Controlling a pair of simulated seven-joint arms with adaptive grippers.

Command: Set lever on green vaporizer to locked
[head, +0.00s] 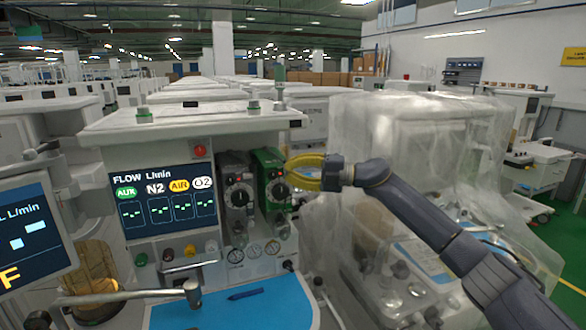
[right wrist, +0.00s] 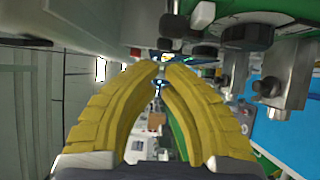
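The green vaporizer (head: 270,168) is mounted on the front of the anaesthesia cart, right of a grey vaporizer (head: 237,195). It has a round black dial with a white centre. Its lever is too small to make out, so I cannot tell its position. My right gripper (head: 291,168), with yellow fingers, is just right of the green vaporizer's upper part; I cannot tell whether they touch. In the right wrist view the right gripper's fingertips (right wrist: 163,64) come together with nothing visible held between them. My left gripper is not in view.
A flow display (head: 163,203) is left of the vaporizers. A blue worktop (head: 235,305) with a pen lies below. A plastic-covered machine (head: 430,130) stands close on the right, behind my right arm. Another screen (head: 30,235) and a metal arm are at left.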

